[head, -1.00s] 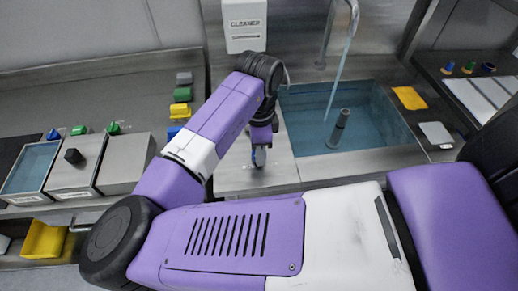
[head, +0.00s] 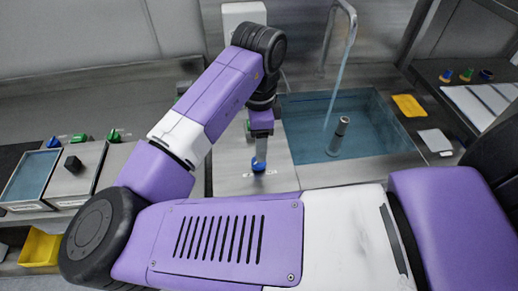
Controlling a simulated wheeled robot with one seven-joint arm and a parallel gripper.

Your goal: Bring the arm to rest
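My arm reaches from the lower right up and over to the left of the sink. My gripper (head: 260,158) points down over the steel counter (head: 228,174) left of the sink. A small blue piece (head: 258,168) shows right at its fingertips, close above or on the counter. I cannot tell whether the fingers hold it, touch it or only stand over it. The fingers are too small and seen too edge-on to tell open from shut.
The sink (head: 368,100) holds blue water, with running water and an upright grey cylinder (head: 339,137). A yellow sponge-like piece (head: 409,106) and a pale pad (head: 435,141) lie right of it. Steel bins (head: 75,185) and a yellow bin (head: 40,247) are at left.

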